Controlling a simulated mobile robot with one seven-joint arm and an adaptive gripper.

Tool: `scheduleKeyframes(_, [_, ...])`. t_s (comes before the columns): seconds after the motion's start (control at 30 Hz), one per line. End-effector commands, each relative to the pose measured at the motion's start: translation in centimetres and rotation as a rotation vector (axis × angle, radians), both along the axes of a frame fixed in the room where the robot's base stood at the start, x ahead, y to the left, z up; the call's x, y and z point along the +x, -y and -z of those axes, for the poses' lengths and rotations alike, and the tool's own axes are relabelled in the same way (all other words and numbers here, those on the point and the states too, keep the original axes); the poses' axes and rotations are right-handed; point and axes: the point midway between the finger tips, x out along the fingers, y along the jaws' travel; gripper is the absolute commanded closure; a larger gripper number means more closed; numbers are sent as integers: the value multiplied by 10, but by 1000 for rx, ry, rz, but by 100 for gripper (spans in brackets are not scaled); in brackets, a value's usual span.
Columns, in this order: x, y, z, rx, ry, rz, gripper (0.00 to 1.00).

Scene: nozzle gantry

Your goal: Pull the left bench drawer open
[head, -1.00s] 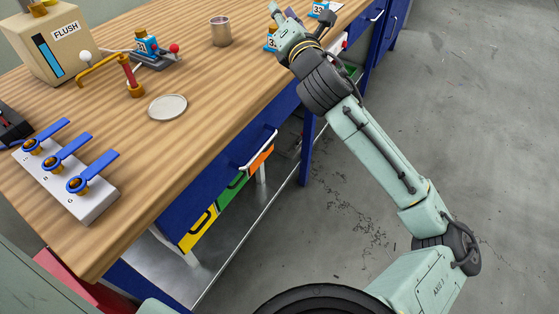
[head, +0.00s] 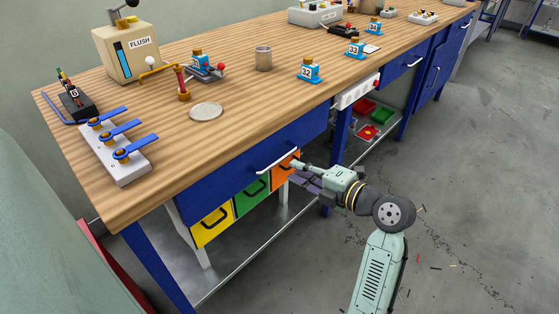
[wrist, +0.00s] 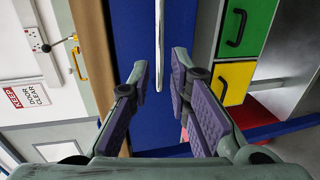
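The left bench drawer (head: 225,170) has a blue front under the wooden top, and it looks shut. It also shows in the wrist view (wrist: 194,25). Its pale bar handle (head: 272,164) runs along the front. In the wrist view the handle (wrist: 159,45) runs upright in the picture, its lower end in the gap between my fingertips. My gripper (head: 295,170) is at the handle's right part in the head view. In the wrist view my gripper (wrist: 161,72) is open, one finger each side of the handle's line. I cannot tell whether it touches.
Yellow (head: 211,226), green (head: 251,196) and orange (head: 285,172) bins with dark handles sit below the drawer. A blue bench leg (head: 338,135) stands right of them. The grey floor (head: 480,190) to the right is mostly open. A plate (head: 205,111) lies on the bench.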

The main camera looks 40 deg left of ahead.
Motion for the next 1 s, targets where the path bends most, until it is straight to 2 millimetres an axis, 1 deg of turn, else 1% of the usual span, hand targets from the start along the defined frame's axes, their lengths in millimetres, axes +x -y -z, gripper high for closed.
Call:
scheduleKeyframes(0.03, [0,-11,-2,0,-4,-4,82])
scheduleKeyframes(0.2, [3,-43,5,-1,-4,-3,82])
scheduleKeyframes(0.3, [4,-58,9,-1,-2,-1,82])
scheduleKeyframes(0.4, [5,-69,12,0,-1,-1,82])
scheduleKeyframes(0.57, [6,-77,15,-1,0,2,82])
scheduleKeyframes(0.83, [7,-78,16,0,0,2,83])
scheduleKeyframes(1.0, [7,-78,16,0,0,2,94])
